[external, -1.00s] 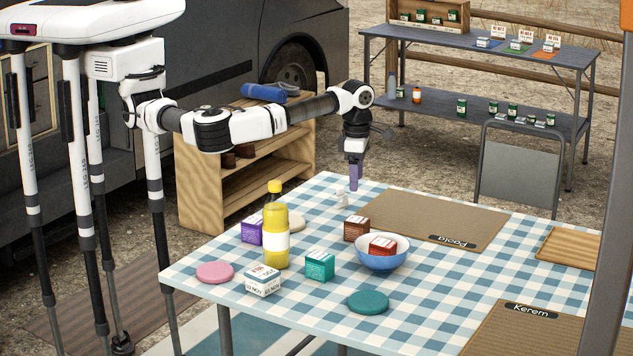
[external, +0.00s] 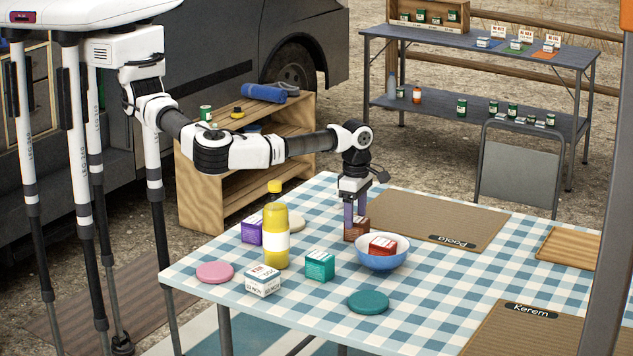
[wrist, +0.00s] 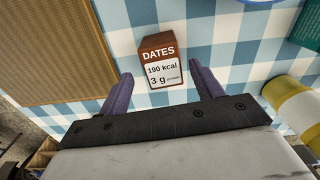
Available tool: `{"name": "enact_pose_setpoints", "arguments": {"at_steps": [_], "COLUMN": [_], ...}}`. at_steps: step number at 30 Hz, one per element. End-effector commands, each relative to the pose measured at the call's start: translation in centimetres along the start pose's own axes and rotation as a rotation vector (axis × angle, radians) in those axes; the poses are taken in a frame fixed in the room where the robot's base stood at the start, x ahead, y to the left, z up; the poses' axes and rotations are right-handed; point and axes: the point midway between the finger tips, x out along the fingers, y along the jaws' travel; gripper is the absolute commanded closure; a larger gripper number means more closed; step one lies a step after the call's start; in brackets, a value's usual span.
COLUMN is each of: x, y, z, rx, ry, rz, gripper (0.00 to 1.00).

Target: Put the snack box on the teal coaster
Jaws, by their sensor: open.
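My gripper (external: 354,212) is open and points down above the brown box (external: 357,230), near the back of the checked table. In the wrist view the brown box (wrist: 160,60) reads DATES, 190 kcal, and lies between and just beyond the tips of my purple fingers (wrist: 160,72), with gaps on both sides. The teal coaster (external: 368,302) is a bare round disc near the front edge. Other boxes are a red one (external: 382,245) in the blue bowl (external: 381,262), a teal one (external: 320,265), a white one (external: 263,281) and a purple one (external: 251,229).
The blue bowl stands between the brown box and the teal coaster. A tall yellow bottle (external: 275,235) stands left of it. A brown placemat (external: 440,215) lies at the back right.

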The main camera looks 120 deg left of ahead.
Motion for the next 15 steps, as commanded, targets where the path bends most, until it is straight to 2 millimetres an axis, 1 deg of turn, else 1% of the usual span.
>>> {"name": "enact_pose_setpoints", "arguments": {"at_steps": [3, 7, 10, 15], "x": [1.6, 3.3, 3.9, 4.0], "y": [-0.5, -0.5, -0.5, -0.5], "z": [0.1, 0.2, 0.1, 0.2], "rx": [0.003, 0.001, -0.001, -0.001], "ry": [0.005, 0.002, 0.002, 0.001], "rz": [0.0, 0.0, 0.0, -0.001], "gripper": [0.35, 0.35, 0.35, 0.35]}}
